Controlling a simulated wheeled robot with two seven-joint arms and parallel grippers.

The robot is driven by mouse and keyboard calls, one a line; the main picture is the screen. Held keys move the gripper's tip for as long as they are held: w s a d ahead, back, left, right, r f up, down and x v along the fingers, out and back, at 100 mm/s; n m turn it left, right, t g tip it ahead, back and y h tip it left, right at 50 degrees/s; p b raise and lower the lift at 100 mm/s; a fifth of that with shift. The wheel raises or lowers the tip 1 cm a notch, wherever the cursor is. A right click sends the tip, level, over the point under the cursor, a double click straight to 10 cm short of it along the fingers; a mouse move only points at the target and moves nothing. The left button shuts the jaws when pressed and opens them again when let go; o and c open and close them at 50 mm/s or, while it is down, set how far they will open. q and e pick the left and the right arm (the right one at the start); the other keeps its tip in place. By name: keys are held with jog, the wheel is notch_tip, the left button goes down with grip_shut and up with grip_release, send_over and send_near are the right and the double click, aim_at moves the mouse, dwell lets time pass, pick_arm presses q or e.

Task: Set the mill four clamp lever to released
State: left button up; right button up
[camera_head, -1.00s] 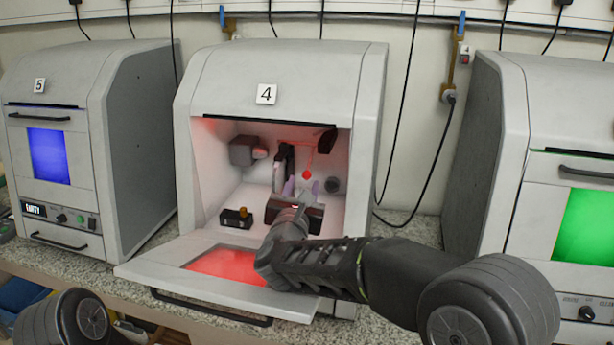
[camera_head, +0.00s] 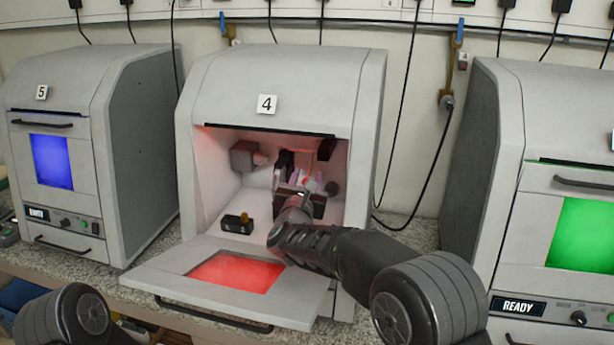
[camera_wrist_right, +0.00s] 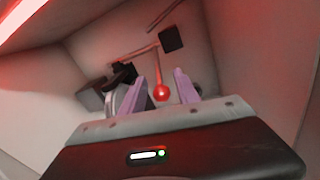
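Mill four (camera_head: 270,75) has its front door (camera_head: 165,272) folded down, opening a red-lit chamber. In the right wrist view, the clamp lever is a thin rod with a red ball knob (camera_wrist_right: 162,93). My right gripper (camera_wrist_right: 157,86) is inside the chamber with its two pale purple fingers apart. The knob shows between the fingers; I cannot tell whether it is level with the tips or beyond them. In the head view my right gripper (camera_head: 308,182) hides most of the lever. My left gripper is out of view; only part of my left arm shows.
A small dark block with a brass knob (camera_head: 237,223) sits on the chamber floor at left. A grey spindle housing (camera_head: 243,155) is on the left wall. The chamber's side walls and top edge surround my right wrist. Mills with blue and green windows stand either side.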

jog(key=shift+c, duration=0.5)
grip_shut()
dwell(0.8)
